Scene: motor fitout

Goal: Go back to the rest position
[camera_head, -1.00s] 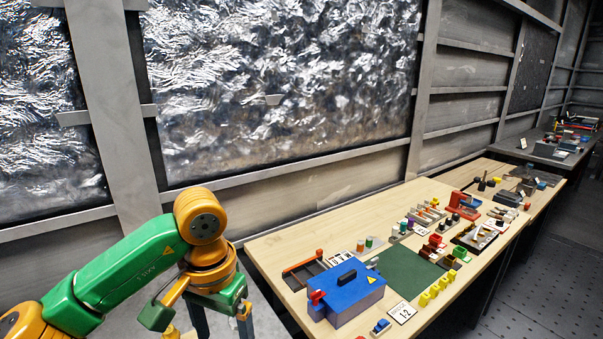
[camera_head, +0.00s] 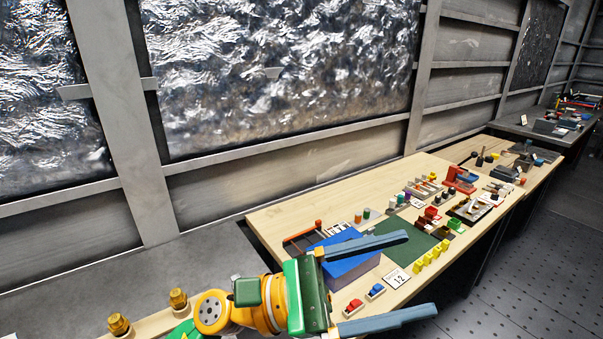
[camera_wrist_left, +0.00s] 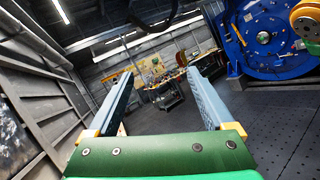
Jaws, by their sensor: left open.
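My left gripper (camera_head: 402,279) is open and empty, with its two blue-grey fingers spread wide in the head view. It is in front of the near end of the wooden workbench (camera_head: 285,213), and its upper finger hides part of a blue box (camera_head: 350,268). In the left wrist view the open fingers of the left gripper (camera_wrist_left: 158,90) point out over the floor, with nothing between them. My right gripper does not show in either view.
The bench holds a green mat (camera_head: 408,246), yellow blocks (camera_head: 430,256), a white label card (camera_head: 397,278) and a red clamp-like tool (camera_head: 460,180). A large blue round machine (camera_wrist_left: 268,40) stands at right in the wrist view. The dark floor (camera_head: 530,270) beside the bench is clear.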

